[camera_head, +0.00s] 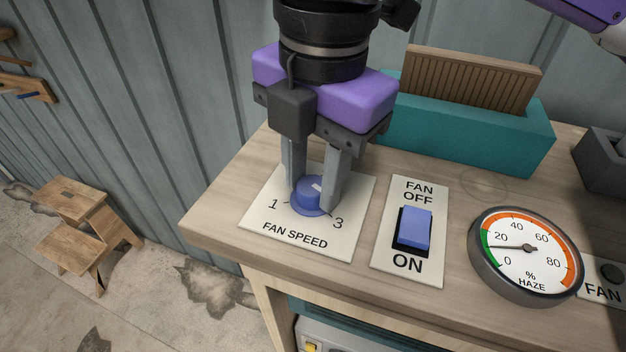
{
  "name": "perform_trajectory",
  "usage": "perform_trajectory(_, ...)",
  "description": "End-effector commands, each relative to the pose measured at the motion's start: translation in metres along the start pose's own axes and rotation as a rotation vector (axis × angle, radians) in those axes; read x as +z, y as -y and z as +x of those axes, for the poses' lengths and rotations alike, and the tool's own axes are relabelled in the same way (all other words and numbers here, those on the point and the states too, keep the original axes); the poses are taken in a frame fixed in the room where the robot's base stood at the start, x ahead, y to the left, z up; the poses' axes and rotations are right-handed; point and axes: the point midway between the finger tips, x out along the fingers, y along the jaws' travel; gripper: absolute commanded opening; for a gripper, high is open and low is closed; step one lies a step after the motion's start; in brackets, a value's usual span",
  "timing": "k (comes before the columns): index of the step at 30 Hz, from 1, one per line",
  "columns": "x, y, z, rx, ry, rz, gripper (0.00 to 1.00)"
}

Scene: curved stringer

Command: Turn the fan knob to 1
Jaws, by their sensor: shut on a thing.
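The blue fan knob (309,193) sits on the white FAN SPEED plate (336,242) near the left end of the bench. The plate shows a 1 at the knob's left and a 3 at its right; any mark between them is hidden by my gripper. My gripper (312,200) points down over the plate, with one grey finger on each side of the knob, shut on it. A small white mark shows on the knob's top, toward the right finger. The knob's exact setting is hard to tell.
A blue rocker switch (415,228) on a FAN OFF/ON plate stands right of the knob. A teal box (463,137) with a ribbed brown panel stands behind. A wooden step stool (82,222) is on the floor at left.

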Motion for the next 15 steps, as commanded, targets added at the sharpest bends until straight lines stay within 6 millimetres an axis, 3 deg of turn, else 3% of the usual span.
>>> perform_trajectory(15, 0.0014, 0.0002, 0.0024, 0.002, -0.030, -0.464, 0.00)
